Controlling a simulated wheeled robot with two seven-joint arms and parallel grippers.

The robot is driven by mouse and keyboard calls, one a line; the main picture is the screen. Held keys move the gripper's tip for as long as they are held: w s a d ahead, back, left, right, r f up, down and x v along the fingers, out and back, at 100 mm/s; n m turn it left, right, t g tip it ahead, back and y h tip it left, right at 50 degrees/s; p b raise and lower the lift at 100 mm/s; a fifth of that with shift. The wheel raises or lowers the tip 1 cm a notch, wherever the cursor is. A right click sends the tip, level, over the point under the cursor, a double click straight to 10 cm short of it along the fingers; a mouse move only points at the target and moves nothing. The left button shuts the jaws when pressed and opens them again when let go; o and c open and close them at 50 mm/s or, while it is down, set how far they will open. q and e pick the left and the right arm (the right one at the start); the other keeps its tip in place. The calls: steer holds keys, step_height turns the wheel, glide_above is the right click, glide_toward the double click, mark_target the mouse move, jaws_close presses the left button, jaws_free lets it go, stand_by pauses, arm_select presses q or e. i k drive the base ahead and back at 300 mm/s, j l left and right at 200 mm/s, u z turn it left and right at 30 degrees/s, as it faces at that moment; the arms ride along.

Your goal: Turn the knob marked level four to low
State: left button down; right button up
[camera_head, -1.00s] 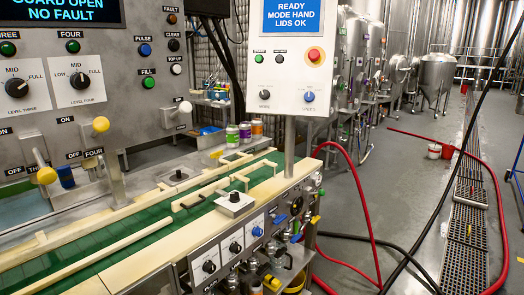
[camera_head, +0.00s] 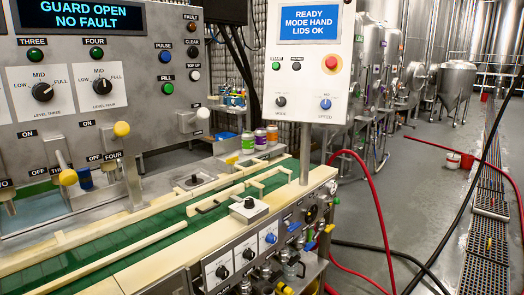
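The level four knob (camera_head: 102,86) is a round black knob on a white plate on the grey upright panel at the left. Its plate is marked LOW, MID and FULL, with LOW at the left. Its pointer is too small to read surely. A like knob, level three (camera_head: 42,92), is to its left. The green FOUR button (camera_head: 97,54) is above it, and a yellow-tipped lever (camera_head: 121,129) is below right of it. Neither of my grippers is in view, and nothing touches the knob.
A green conveyor (camera_head: 150,245) with pale rails runs below the panel. A control box (camera_head: 304,80) on a post stands right of centre. Several cans (camera_head: 260,137) stand behind the belt. Red and black hoses lie on the floor at the right, beside a drain grate (camera_head: 485,240).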

mark_target(100, 86)
steer(key=u, duration=1.3)
